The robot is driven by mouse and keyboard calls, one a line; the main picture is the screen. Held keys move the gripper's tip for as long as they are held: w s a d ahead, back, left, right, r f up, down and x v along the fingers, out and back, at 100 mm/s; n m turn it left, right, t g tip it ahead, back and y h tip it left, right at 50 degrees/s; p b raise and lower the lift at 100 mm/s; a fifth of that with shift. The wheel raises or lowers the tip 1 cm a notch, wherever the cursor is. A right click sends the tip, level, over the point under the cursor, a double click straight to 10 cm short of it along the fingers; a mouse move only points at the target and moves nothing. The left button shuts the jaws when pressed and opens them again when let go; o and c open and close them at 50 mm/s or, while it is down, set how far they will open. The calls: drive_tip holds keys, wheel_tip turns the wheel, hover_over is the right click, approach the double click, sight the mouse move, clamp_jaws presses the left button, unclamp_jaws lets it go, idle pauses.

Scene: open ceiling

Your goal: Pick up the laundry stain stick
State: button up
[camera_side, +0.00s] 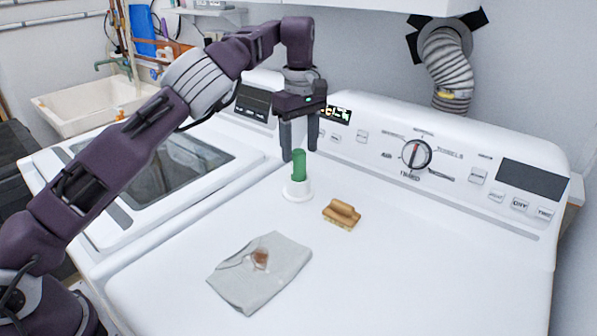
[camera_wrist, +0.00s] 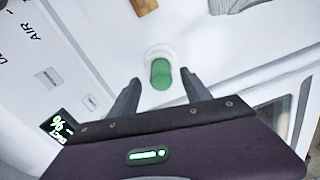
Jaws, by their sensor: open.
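The laundry stain stick is a green cylinder (camera_side: 299,168) standing upright in a round white base (camera_side: 297,193) on the white machine top. In the wrist view the green stick (camera_wrist: 161,75) shows from above, with the white base (camera_wrist: 154,51) around its foot. My gripper (camera_side: 299,154) points down above it, open and empty. In the wrist view the gripper (camera_wrist: 160,77) has one finger on each side of the stick, with gaps showing.
A tan brush-like block (camera_side: 342,213) lies right of the stick, and a grey cloth (camera_side: 262,271) with a brown stain lies nearer the camera. The control panel (camera_side: 440,165) rises behind. The right of the top is clear.

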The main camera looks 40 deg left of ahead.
sight(299, 163)
wheel_tip(299, 163, down, 5)
drive_tip(key=shift+a, duration=0.15)
clamp_jaws()
drive_tip(key=shift+r, duration=0.1)
wheel_tip(299, 163, up, 7)
drive_tip(key=shift+s+r, duration=0.1)
drive_tip(key=s, duration=1.8)
